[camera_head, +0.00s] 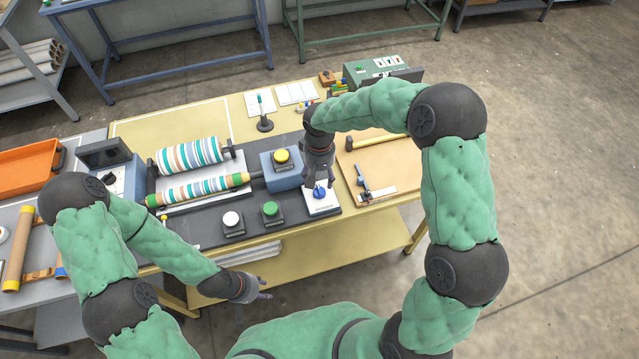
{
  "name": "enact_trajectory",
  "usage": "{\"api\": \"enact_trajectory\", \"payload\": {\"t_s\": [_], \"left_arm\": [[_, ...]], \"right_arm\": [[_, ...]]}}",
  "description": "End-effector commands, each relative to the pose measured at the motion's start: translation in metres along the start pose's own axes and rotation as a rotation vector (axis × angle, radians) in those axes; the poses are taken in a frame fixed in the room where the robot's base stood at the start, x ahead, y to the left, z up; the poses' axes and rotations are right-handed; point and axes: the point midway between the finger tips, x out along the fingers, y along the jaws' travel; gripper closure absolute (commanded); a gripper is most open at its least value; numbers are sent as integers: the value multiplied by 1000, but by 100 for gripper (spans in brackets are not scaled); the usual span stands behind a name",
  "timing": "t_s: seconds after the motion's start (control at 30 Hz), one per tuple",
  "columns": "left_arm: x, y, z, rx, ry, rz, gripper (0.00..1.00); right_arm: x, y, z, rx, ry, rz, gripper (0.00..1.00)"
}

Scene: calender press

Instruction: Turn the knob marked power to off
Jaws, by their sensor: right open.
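The blue knob (320,193) sits on a white plate (324,209) at the right front of the dark press base. Lettering on the plate's front edge is too small to read surely. My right gripper (320,182) points down at the knob from above, its open fingers at or just over it. I cannot tell whether they touch the knob, and the fingers partly cover it. My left gripper (265,288) hangs in front of the table's front edge, away from the knob, with nothing visible in it. Its finger opening is unclear.
A green button (270,208) and a white button (231,217) stand left of the knob. A yellow button on a blue box (282,171) is behind it. Striped rollers (190,155) lie further left. A board with tools (378,187) is to the right.

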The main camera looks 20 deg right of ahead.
Motion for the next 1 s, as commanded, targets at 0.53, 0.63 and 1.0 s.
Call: {"api": "enact_trajectory", "payload": {"t_s": [0.53,0.63,1.0], "left_arm": [[0,0,0,0,0,0,60],[0,0,0,0,0,0,60],[0,0,0,0,0,0,60]], "right_arm": [[-48,0,0,-1,0,-1,36],[-48,0,0,-1,0,-1,36],[-48,0,0,0,-1,-1,36]]}}
